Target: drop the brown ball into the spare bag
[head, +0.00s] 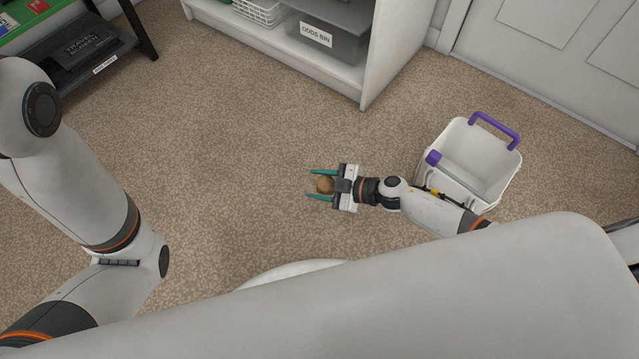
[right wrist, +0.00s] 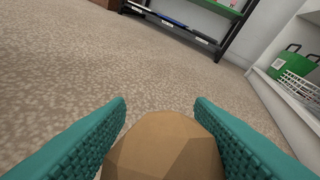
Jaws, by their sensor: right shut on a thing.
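My right gripper (head: 322,185) is low over the carpet in the middle of the head view, its teal fingers pointing left. It is shut on the brown ball (head: 325,184). In the right wrist view the ball (right wrist: 165,148) sits between the two teal fingers. A green bag with dark handles (right wrist: 290,63) stands on a white shelf at the right of the wrist view; I cannot read a label naming it the spare bag. My left arm shows at the left of the head view, but its gripper is out of sight.
A white tub with purple handles (head: 480,154) stands behind my right forearm. A white shelf unit (head: 364,78) holds a grey box labelled odds bin (head: 325,38). A dark rack (head: 134,32) stands at the upper left. The carpet (head: 220,130) between is clear.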

